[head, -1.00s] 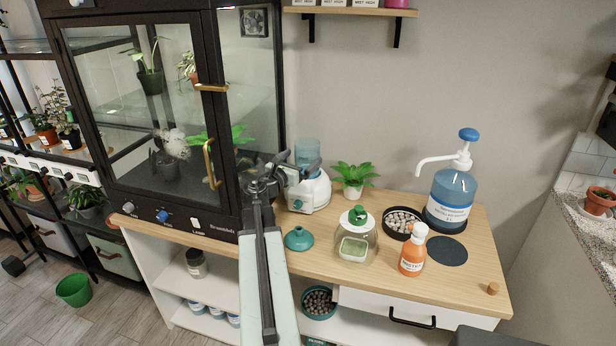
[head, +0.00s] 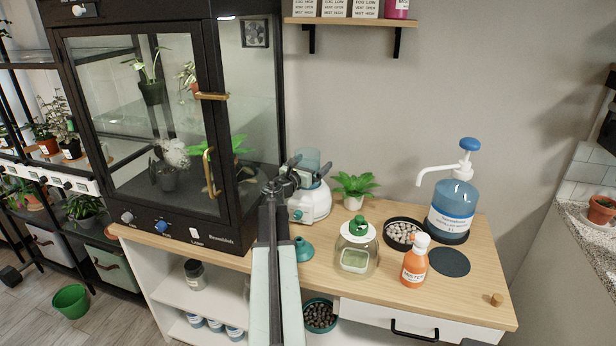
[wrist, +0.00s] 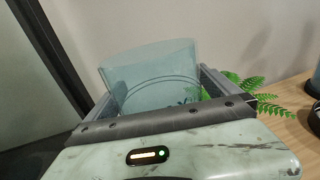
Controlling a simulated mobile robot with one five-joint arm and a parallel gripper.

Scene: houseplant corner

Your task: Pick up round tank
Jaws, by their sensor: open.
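The round tank (head: 307,158) is a clear bluish cylinder standing on top of a white and teal machine (head: 309,203) on the wooden bench. My gripper (head: 303,166) is open at the tank, its fingers partly covering the tank's lower part in the head view. In the wrist view the tank (wrist: 155,78) shows its wide open rim and stands between the two open fingers (wrist: 160,92), one at each side. I cannot tell whether either finger touches it. The tank's lower part is hidden behind my gripper body.
A black glass cabinet (head: 262,110) stands close left of my gripper. A leafy plant (head: 353,187) is right of the machine. A teal funnel (head: 303,250), a glass jar (head: 357,262), an orange bottle (head: 414,262) and a pump bottle (head: 452,207) stand on the bench (head: 475,290).

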